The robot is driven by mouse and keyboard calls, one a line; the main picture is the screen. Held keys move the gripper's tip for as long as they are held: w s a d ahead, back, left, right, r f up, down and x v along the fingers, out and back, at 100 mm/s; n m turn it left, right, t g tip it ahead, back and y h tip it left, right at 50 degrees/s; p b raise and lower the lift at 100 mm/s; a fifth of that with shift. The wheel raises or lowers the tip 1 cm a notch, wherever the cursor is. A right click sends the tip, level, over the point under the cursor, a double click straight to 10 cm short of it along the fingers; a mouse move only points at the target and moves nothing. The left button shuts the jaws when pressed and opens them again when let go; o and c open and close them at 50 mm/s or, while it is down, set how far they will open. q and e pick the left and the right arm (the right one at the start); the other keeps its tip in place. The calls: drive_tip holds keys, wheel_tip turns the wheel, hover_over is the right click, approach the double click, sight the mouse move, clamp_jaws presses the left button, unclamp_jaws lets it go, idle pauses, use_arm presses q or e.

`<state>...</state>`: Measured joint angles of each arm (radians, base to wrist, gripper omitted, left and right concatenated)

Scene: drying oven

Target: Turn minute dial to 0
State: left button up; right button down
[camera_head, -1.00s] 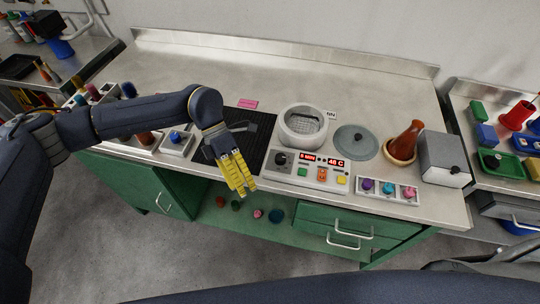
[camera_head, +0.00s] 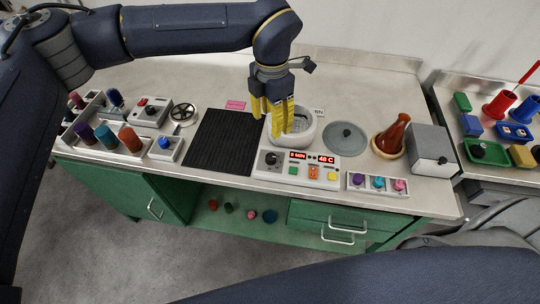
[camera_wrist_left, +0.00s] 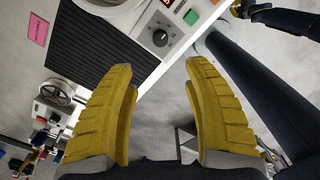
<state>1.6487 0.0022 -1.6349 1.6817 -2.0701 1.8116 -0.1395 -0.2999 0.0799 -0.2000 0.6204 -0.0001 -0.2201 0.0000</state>
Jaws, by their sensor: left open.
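The control panel (camera_head: 296,172) is a white box at the front of the bench. Its black minute dial (camera_head: 270,158) is a round knob at the panel's left end, beside red digits (camera_head: 312,158) showing minutes and 48 C. My left gripper (camera_head: 271,130) has yellow fingers pointing down, above and behind the dial, apart from it. In the left wrist view its fingers (camera_wrist_left: 160,67) are spread and empty, and the dial (camera_wrist_left: 160,38) shows beyond the gap between the tips.
A round white vessel (camera_head: 306,132) stands behind the panel, partly hidden by my left fingers. A black ribbed mat (camera_head: 222,143) lies left of the panel. A grey lid (camera_head: 345,137), a brown flask (camera_head: 393,134) and a tray of coloured knobs (camera_head: 377,184) are to the right.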

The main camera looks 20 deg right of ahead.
sight(271, 156)
use_arm(q)
wheel_tip(271, 156, down, 15)
drive_tip(key=shift+f, duration=0.2)
idle(0.4)
drive_tip(key=shift+c, duration=0.5)
clamp_jaws()
